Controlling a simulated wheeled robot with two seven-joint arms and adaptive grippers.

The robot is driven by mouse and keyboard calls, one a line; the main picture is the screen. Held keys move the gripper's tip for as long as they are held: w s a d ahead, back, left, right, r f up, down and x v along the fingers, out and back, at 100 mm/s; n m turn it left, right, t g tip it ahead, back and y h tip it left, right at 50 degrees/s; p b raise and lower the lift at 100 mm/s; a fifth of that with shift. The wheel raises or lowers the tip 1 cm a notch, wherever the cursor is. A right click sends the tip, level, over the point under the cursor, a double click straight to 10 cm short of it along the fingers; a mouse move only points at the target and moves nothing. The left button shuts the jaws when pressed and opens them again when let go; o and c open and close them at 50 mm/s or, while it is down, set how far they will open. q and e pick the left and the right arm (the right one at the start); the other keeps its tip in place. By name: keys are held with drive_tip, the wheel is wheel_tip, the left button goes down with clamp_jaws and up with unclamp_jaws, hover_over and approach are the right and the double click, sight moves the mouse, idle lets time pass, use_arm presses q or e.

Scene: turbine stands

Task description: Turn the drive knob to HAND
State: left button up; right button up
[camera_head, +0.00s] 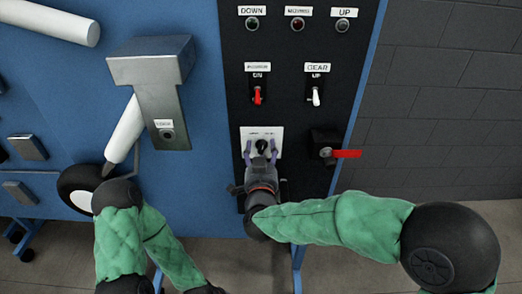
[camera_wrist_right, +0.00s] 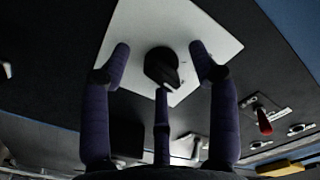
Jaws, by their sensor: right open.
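The drive knob (camera_head: 262,146) is a small black knob on a white label plate (camera_head: 274,132), in the lower middle of the black panel. The label words are too small to read. My right gripper (camera_head: 262,151) is at the plate with its purple fingers open, one on each side of the knob. In the right wrist view the knob (camera_wrist_right: 161,66) sits between two spread fingertips (camera_wrist_right: 163,62), with gaps on both sides, and a third finger points at it from below. My left arm is at the lower left; its gripper is out of view.
A red-handled lever (camera_head: 346,154) on a black box is close to the right of the knob. A red switch (camera_head: 257,95) and a white gear switch (camera_head: 316,96) are above, under several lamps. A grey bracket (camera_head: 155,90) stands out at the left.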

sight(262, 151)
drive_tip(key=shift+s, duration=2.45)
